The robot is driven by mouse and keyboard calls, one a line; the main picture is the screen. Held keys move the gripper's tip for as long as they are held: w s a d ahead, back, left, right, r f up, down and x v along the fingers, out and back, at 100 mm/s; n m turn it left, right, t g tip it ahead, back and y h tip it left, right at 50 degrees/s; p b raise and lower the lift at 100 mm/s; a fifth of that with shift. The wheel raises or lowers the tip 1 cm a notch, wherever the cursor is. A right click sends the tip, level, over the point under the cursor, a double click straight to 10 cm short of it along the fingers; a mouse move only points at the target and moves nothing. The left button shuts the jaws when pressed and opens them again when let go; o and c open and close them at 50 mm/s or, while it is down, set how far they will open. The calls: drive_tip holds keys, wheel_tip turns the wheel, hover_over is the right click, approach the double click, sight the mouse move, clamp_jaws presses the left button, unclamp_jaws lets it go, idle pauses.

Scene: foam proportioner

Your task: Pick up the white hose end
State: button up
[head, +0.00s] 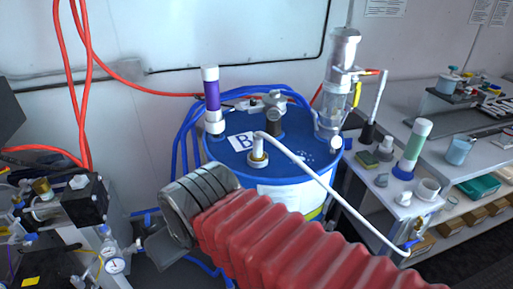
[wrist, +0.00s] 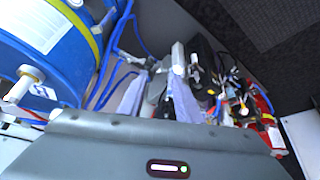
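A thin white hose (head: 335,195) runs from a pale upright fitting (head: 258,158) on top of the blue drum (head: 222,147) down to the front edge of the right bench. One white hose end (head: 262,136) meets that fitting; the other end lies low at the right, by a small blue part. In the wrist view the drum (wrist: 78,72) is at the left, with a white fitting (wrist: 30,73) on its lid. My gripper (wrist: 157,88) is open, its two pale fingers apart over the cluttered equipment, away from the hose. In the head view my red-sleeved arm hides part of the drum.
Valves and a gauge (head: 115,265) crowd the left. A purple-banded tube (head: 211,95) and a clear cylinder (head: 340,75) stand tall by the drum. Blue hoses (head: 182,140) loop behind the drum.

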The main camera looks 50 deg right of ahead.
drive_tip(key=shift+w, duration=0.15)
drive_tip(key=shift+o, duration=0.5)
drive_tip(key=shift+o, duration=0.9)
drive_tip(key=shift+w+d, duration=0.15)
drive_tip(key=shift+d, duration=0.05)
drive_tip(key=shift+o, duration=0.6)
drive_tip(key=w+d+m+t+h, duration=0.1)
drive_tip(key=w+d, duration=0.2)
drive_tip(key=d, duration=0.3)
drive_tip(key=w+d+r+m+t+h, duration=0.1)
drive_tip(key=w+d+m+h, duration=0.1)
drive_tip(key=w+d, duration=0.2)
drive_tip(key=shift+d+h, duration=0.3)
drive_tip(key=shift+d, duration=0.65)
drive_tip(key=w+d+r+m+t+h, duration=0.1)
drive_tip(key=w+d+t+h, duration=0.1)
drive_tip(key=d, duration=0.8)
drive_tip(key=w+d+r+m+t+h, duration=0.1)
drive_tip(key=w+d+m+h, duration=0.1)
drive_tip(key=d, duration=0.8)
drive_tip(key=s+d+f+n+t+y, duration=0.2)
drive_tip(key=s+d+y, duration=0.1)
drive_tip(key=d, duration=0.1)
drive_tip(key=shift+s+d, duration=0.35)
